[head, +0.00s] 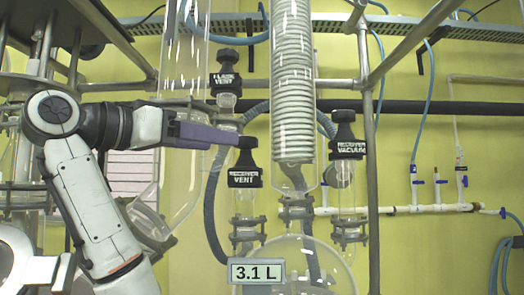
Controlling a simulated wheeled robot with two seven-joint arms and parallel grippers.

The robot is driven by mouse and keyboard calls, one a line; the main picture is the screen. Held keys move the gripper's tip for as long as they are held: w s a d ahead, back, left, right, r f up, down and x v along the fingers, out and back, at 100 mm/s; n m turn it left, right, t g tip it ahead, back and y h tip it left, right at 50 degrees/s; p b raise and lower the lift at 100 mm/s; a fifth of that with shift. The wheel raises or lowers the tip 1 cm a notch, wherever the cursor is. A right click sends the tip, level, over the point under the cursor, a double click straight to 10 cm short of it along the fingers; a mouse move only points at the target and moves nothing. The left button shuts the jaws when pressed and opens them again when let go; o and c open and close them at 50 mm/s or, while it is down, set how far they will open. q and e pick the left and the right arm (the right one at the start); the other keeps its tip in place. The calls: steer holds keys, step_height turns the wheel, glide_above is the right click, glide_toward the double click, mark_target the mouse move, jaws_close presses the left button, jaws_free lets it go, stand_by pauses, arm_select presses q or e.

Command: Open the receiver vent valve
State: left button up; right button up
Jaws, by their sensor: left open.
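The receiver vent valve (245,177) has a black knob and a black collar labelled "RECEIVER VENT". It stands upright on a glass neck above the round receiver vessel (320,262). My left gripper (238,138) comes in from the left with purple fingers pointing right. Its fingertips are at the top of the valve's knob and overlap its left side in the picture. The gripper is open; whether the fingers touch the knob cannot be told. My right gripper is not in view.
The flask vent valve (225,80) stands just above the fingers. The receiver vacuum valve (347,148) is to the right, past the glass coil condenser (292,90). A metal upright (369,180) and a "3.1 L" display (256,271) are close by.

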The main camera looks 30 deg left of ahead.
mark_target(246, 147)
arm_select(q)
steer(key=p+x, duration=0.2)
steer(key=x, duration=0.6)
steer(key=shift+w+d+p, duration=0.15)
steer(key=shift+w+p, duration=0.2)
steer(key=shift+w, duration=0.25)
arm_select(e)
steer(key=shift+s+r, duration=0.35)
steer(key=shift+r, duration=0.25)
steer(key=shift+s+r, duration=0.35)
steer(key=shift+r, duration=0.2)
arm_select(q)
steer(key=c, duration=1.1)
steer(key=shift+o, duration=0.2)
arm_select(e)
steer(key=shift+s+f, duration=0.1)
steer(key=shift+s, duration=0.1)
arm_select(q)
steer(key=shift+n+y, duration=0.5)
steer(key=shift+y, duration=0.3)
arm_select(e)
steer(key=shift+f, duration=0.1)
